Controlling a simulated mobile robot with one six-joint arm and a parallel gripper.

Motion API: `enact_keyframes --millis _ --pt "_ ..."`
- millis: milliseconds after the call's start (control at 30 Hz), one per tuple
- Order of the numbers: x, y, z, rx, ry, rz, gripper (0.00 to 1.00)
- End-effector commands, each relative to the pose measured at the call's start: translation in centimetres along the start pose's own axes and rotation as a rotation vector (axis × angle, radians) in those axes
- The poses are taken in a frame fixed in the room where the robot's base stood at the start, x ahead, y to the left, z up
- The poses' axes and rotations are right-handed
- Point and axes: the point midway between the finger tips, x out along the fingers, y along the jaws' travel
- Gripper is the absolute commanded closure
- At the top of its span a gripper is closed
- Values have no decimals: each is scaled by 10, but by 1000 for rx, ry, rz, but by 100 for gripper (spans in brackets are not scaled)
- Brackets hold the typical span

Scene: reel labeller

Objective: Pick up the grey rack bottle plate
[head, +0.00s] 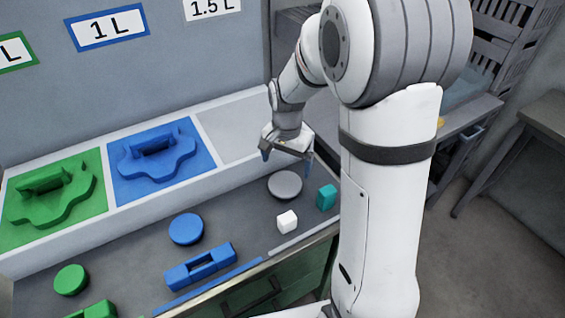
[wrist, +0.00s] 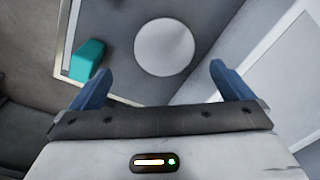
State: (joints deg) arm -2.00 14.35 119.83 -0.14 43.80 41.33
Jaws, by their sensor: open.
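A flat round grey plate (head: 285,184) lies on the dark worktop, near its right end; it is the only loose grey piece I see there. In the wrist view the plate (wrist: 165,47) looks like a pale disc, ahead of and between my fingers. My gripper (head: 287,158) is open and empty, pointing down above and slightly behind the plate, apart from it. Its two blue fingers also show in the wrist view (wrist: 160,56), spread wide. Nothing hides the plate in either view.
A teal block (head: 326,197) and a white cube (head: 287,221) stand close to the plate. A blue disc (head: 186,229) and a blue block (head: 200,267) lie further left. Behind is a raised white-edged tray (head: 110,212) with green, blue and bare grey sections.

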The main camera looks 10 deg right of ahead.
Motion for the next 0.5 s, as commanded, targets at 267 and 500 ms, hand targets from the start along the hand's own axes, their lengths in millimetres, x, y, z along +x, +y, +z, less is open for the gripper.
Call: enact_keyframes --millis 267,500 --pt "38 -14 -16 104 -28 25 0" --pt "63 -14 -16 107 -29 26 0"
